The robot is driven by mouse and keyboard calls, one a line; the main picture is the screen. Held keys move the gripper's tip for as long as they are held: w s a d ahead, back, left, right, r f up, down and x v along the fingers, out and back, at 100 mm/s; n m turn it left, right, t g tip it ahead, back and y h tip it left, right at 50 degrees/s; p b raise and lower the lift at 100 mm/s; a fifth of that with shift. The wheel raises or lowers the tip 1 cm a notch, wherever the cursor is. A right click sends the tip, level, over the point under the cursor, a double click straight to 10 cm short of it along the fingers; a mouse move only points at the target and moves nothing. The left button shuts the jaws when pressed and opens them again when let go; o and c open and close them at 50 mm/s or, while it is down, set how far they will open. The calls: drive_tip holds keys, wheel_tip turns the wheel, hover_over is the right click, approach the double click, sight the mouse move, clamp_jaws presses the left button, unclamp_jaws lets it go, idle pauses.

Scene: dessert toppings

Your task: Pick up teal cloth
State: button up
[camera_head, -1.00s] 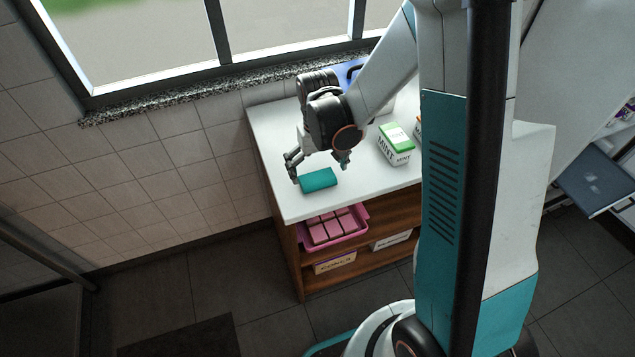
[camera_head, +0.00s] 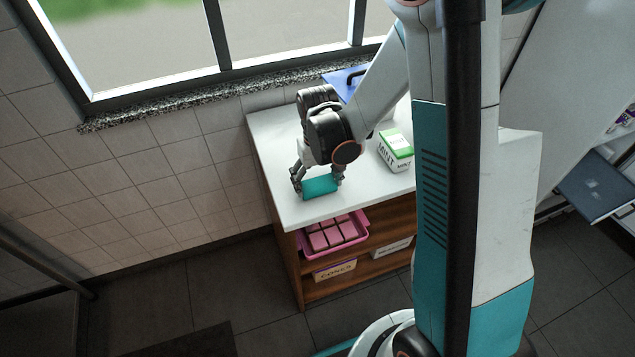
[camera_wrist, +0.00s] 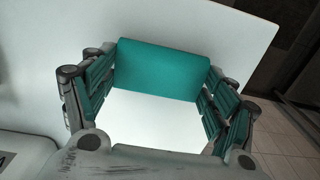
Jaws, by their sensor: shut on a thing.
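The teal cloth (camera_head: 320,188) is a small folded block near the front left corner of the white counter top (camera_head: 285,135). My gripper (camera_head: 319,184) is shut on it, with one finger at each end of the cloth. In the wrist view the cloth (camera_wrist: 165,70) spans the space between the two fingertips of my gripper (camera_wrist: 163,82). I cannot tell whether the cloth still rests on the counter or is slightly above it.
A green and white mint box (camera_head: 396,150) stands on the counter to the right of my gripper. A blue item (camera_head: 345,80) is at the back by the window. A pink tray (camera_head: 336,245) and a cones box (camera_head: 335,271) sit on the shelves below.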

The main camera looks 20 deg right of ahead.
sight(317, 184)
wheel_tip(317, 184, up, 20)
drive_tip(key=p, duration=0.6)
